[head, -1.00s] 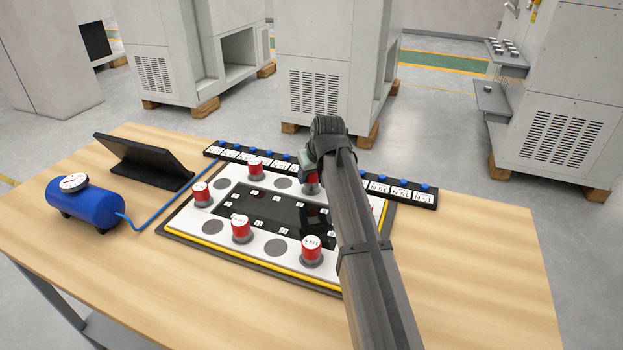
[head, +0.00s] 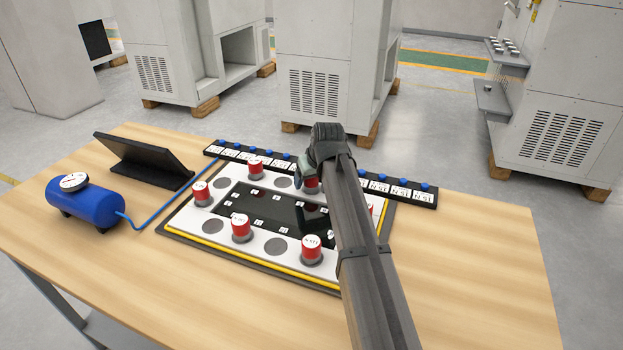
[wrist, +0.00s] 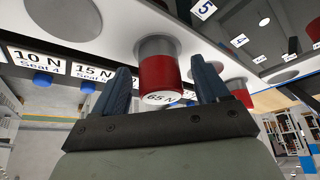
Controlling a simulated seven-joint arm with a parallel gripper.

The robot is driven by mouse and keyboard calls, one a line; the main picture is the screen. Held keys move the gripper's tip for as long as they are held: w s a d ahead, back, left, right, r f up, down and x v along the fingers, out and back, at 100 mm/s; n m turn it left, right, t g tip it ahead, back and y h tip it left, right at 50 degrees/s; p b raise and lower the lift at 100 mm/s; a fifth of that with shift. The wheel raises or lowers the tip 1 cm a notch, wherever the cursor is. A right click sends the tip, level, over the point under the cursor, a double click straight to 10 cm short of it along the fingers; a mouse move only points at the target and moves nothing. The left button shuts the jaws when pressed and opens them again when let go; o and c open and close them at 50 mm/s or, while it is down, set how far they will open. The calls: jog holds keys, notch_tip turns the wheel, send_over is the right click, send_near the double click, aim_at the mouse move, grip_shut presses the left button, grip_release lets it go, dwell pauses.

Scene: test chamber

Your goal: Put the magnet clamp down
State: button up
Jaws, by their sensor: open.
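In the wrist view a red magnet clamp (wrist: 158,74) with a grey base and a "65 N" label stands between the two fingers of my gripper (wrist: 162,68). The fingers are open, with a gap visible on each side of the clamp. The clamp's grey base meets the white plate (wrist: 118,20). In the head view my gripper (head: 305,172) is at the far right part of the plate (head: 190,226), and the clamp (head: 311,187) shows only partly beside the fingers.
Several other red clamps stand on the plate, such as the front one (head: 311,249). Grey round spots on it are empty. A black rack (head: 405,204) with labelled seats runs behind. A blue tank (head: 84,204) and a dark screen (head: 145,163) are at left. The table's right side is clear.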

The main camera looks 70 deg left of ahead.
jog(key=shift+r, duration=0.25)
jog(key=v, duration=1.1)
jog(key=shift+d+r, duration=0.2)
jog(key=shift+r, duration=0.15)
dwell(0.4)
